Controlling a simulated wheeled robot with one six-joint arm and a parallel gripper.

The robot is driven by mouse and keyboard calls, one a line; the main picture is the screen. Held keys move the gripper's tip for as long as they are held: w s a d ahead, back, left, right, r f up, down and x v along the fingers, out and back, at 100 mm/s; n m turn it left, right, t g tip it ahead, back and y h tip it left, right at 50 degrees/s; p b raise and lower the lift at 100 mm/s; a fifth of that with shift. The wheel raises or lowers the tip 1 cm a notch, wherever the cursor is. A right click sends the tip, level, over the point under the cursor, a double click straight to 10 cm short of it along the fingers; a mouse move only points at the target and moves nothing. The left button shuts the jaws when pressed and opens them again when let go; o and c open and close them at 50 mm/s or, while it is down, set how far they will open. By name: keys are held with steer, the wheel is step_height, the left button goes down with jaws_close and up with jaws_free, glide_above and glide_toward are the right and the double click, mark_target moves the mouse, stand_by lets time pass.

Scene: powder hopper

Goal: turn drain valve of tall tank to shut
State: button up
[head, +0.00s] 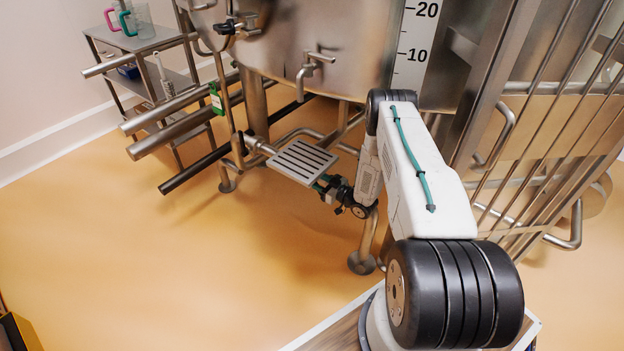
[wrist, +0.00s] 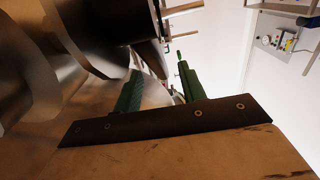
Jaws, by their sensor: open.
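The tall steel tank (head: 295,45) fills the top middle of the head view, with a number scale on its front. A small steel tap (head: 312,66) with a bent spout sticks out of its wall. I cannot tell whether this is the drain valve or how its handle is set. My gripper (head: 325,184) is low, beside and partly under a slotted steel plate (head: 299,161) below the tank. In the wrist view my gripper (wrist: 160,82) has its two green fingers apart. Steel parts show behind them, and nothing is clearly held.
Steel pipes (head: 180,122) jut out at the left, near a shelf cart (head: 150,42) with cups. A barred steel frame (head: 545,130) stands at the right. A white control box (wrist: 284,42) shows in the wrist view.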

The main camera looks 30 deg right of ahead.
steer(key=shift+x, duration=1.35)
jaws_close()
